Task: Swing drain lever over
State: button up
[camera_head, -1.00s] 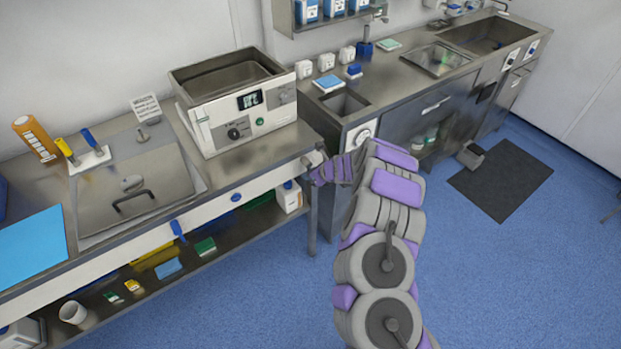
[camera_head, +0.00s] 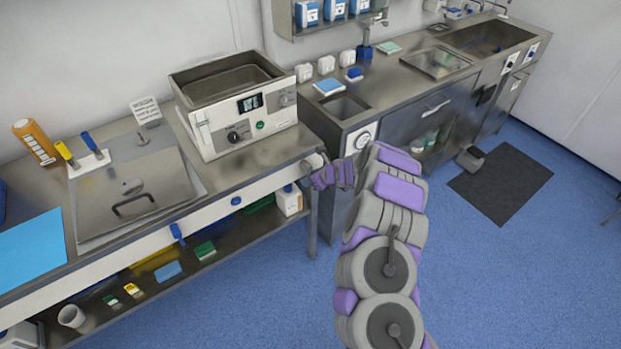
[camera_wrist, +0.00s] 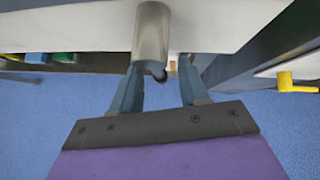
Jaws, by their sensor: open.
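My gripper (camera_wrist: 160,80) is open in the wrist view, with its two blue-grey fingers apart. A grey metal cylinder (camera_wrist: 152,35) sticks out from a white panel above and between the fingers; I cannot tell whether they touch it. In the head view a grey round end (camera_head: 313,161) shows at the right front corner of the left table, beside my purple wrist; my fingers are hidden there. A yellow lever (camera_wrist: 297,83) shows at the right of the wrist view, apart from my gripper. A blue lever (camera_head: 177,233) hangs on the table's white front. Which is the drain lever is unclear.
A white bath unit (camera_head: 232,108) stands on the left table, close behind my wrist. A lidded basin (camera_head: 130,190) is to its left.

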jog(key=p+v, duration=0.4)
jog(key=v, duration=1.3)
jog(key=shift+w, duration=0.15)
jog(key=s+a+r+n+g+y, duration=0.25)
jog(key=s+a+r+n, duration=0.35)
jog(key=a+r+n, duration=0.45)
jog(key=s+a+r+n+g, duration=0.25)
jog(key=s+r+n, duration=0.35)
jog(key=s+r, duration=0.5)
jog(key=s+d+n+g+h, duration=0.1)
jog(key=s+d+n+h, duration=0.2)
jog(key=s, duration=0.7)
jog(key=s+d+n+g+h, duration=0.1)
jog(key=s+d+n+h, duration=0.2)
jog(key=s+d, duration=0.5)
jog(key=s+d+n+g+h, duration=0.1)
jog(key=s+d+n+h, duration=0.2)
jog(key=s, duration=0.9)
jog(key=d+n, duration=0.1)
jog(key=d, duration=0.2)
jog(key=shift+s+g, duration=0.3)
jog(key=shift+s, duration=0.05)
